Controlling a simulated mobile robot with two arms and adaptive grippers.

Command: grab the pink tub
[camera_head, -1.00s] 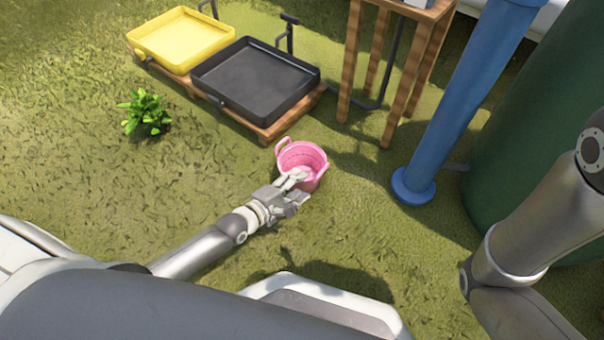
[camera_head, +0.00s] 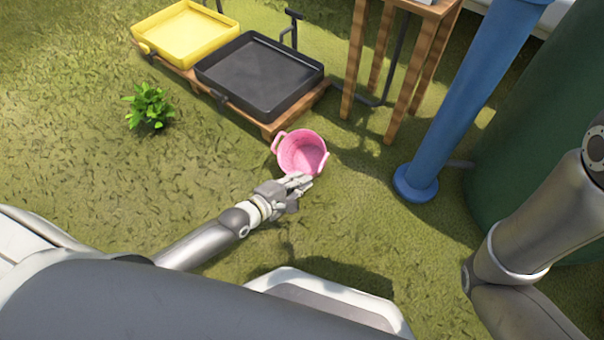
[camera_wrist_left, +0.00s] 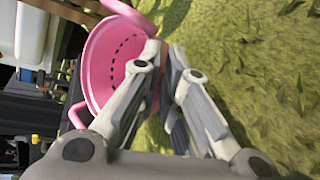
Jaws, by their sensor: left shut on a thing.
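The pink tub (camera_head: 300,150) has two loop handles and is in the middle of the head view, just in front of the wooden pallet. My left gripper (camera_head: 299,183) is at the tub's near side. In the left wrist view the tub (camera_wrist_left: 104,62) fills the upper left, with its open mouth and a row of small holes showing. The fingers of the left gripper (camera_wrist_left: 165,65) are closed on the tub's wall. The gripper hides part of the near rim. My right arm shows at the right of the head view, but its gripper is out of view.
A yellow tray (camera_head: 187,35) and a black tray (camera_head: 260,75) sit on a low wooden pallet (camera_head: 271,130). A green plant (camera_head: 149,107) grows at the left. A wooden stand (camera_head: 400,70), a blue post (camera_head: 462,110) and a green tank (camera_head: 545,140) are at the right. Open grass lies left.

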